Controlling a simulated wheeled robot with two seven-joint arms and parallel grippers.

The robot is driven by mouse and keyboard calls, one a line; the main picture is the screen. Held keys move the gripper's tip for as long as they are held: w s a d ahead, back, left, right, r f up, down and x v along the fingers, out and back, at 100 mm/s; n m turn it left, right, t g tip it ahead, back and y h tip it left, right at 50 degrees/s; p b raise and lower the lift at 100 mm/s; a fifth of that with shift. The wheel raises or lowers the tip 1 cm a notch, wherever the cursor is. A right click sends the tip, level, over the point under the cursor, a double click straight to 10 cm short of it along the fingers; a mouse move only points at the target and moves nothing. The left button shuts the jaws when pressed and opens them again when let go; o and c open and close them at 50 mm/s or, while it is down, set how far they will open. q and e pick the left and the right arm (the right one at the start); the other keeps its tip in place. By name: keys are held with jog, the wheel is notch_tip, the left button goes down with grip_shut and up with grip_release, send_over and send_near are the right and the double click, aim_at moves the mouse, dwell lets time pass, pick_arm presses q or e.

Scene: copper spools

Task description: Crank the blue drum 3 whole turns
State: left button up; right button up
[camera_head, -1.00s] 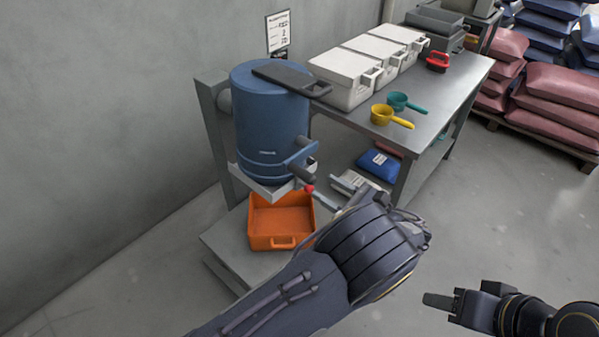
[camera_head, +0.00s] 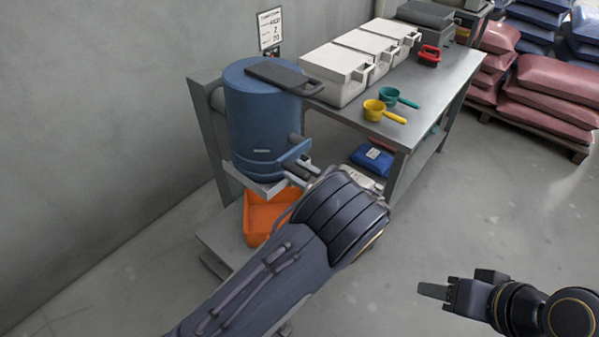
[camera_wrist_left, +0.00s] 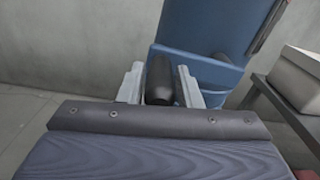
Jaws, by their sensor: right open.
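The blue drum (camera_head: 262,125) stands in its grey frame, with a dark lid (camera_head: 285,78) on top. Its crank arm (camera_head: 296,153) sticks out low on the right side. My left gripper (camera_head: 299,173) is at the crank in the head view. In the left wrist view its two silver fingers (camera_wrist_left: 160,85) stand either side of the dark crank handle (camera_wrist_left: 160,75), with narrow gaps beside it, so it looks open around the handle. My right gripper (camera_head: 434,291) is open and empty over the floor at lower right.
An orange bin (camera_head: 262,212) sits under the drum, partly hidden by my left arm. The steel table (camera_head: 440,100) holds white boxes (camera_head: 335,70), a yellow scoop (camera_head: 375,110) and a green scoop (camera_head: 390,95).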

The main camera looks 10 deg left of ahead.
pick_arm(q)
grip_shut()
